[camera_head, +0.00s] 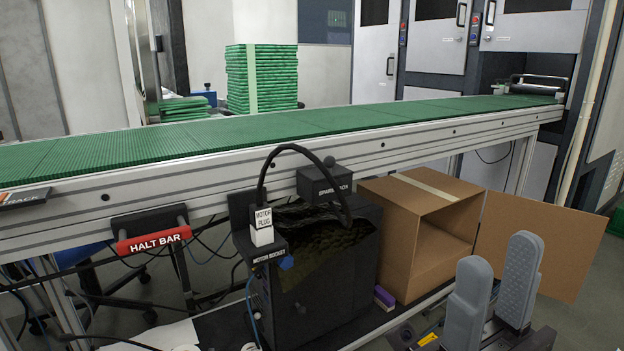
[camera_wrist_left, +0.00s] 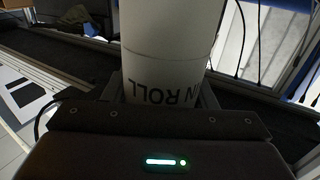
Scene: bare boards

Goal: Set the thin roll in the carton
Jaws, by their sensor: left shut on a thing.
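The thin roll (camera_wrist_left: 170,45) is a white cylinder with upside-down lettering ending in "ROLL" in the left wrist view. My left gripper (camera_wrist_left: 160,92) is shut on it, with its fingers at either side, partly hidden by the roll and the dark gripper body. The carton (camera_head: 399,238) is a brown box on the lower shelf under the conveyor in the head view. Its open side faces right, with a flap spread out to the right, and the visible inside looks empty. My right gripper (camera_head: 496,282) is open and empty, in front of the carton's opening.
A black motor box (camera_head: 325,265) with a white motor plug (camera_head: 262,230) stands left of the carton. A purple-and-white block (camera_head: 384,298) lies between them. The green conveyor (camera_head: 300,130) runs above, with a red halt bar (camera_head: 154,239) on its front.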

